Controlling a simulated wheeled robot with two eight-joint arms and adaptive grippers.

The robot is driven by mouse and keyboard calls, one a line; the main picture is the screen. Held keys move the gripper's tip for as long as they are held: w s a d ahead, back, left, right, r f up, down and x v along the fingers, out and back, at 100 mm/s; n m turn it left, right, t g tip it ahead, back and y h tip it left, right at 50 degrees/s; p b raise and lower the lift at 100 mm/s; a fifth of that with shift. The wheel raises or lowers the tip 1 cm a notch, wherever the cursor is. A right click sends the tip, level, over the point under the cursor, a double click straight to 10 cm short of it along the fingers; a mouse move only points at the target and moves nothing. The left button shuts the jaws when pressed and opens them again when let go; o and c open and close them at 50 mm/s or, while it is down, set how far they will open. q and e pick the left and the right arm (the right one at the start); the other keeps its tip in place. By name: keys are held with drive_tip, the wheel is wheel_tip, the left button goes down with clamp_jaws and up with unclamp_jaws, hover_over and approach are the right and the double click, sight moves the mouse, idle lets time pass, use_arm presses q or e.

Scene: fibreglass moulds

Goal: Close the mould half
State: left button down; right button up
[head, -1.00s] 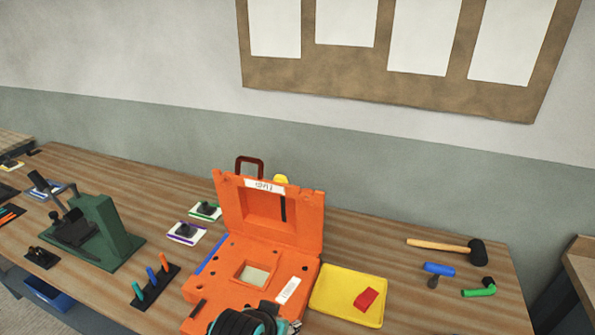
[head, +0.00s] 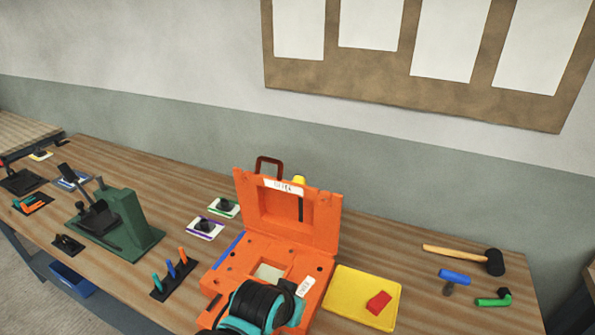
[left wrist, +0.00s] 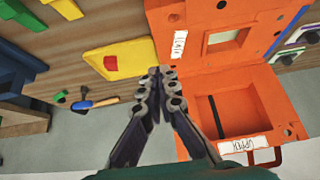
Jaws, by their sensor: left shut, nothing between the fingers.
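The orange mould stands open on the workbench. Its upper half (head: 288,238) is raised on the hinge, leaning back, with a white label on its rim. Its lower half (head: 232,278) lies flat, with a square opening and a white label. In the left wrist view the raised upper half (left wrist: 270,100) is at the lower right and the lower half (left wrist: 190,18) at the top. My left gripper (left wrist: 157,82) is shut and empty, its fingertips in front of the mould's tray-side edge near the hinge; contact cannot be told. My teal-and-black wrist hides part of the lower half in the head view.
A yellow tray (head: 345,290) with a red block (head: 379,302) lies right of the mould. A mallet (head: 465,255) and small tools lie farther right. A green fixture (head: 130,230) and a rack of coloured tools (head: 173,278) stand left.

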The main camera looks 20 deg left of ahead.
use_arm(q)
drive_tip(key=w+a+r+g+p, duration=0.1)
drive_tip(key=w+a+r+p, duration=0.3)
drive_tip(key=w+r+p, duration=0.65)
drive_tip(key=w+a+r+g+p, duration=0.1)
drive_tip(key=w+a+r+p, duration=0.3)
drive_tip(key=w+r+p, duration=0.7)
drive_tip(key=w+a+p, duration=0.2)
drive_tip(key=w+a, duration=0.2)
drive_tip(key=w, duration=0.8)
drive_tip(key=p+x, duration=0.1)
drive_tip(key=x, duration=0.8)
drive_tip(key=s+p, duration=0.1)
drive_tip(key=s, duration=0.3)
drive_tip(key=shift+s+a+f, duration=0.1)
drive_tip(key=shift+f, duration=0.1)
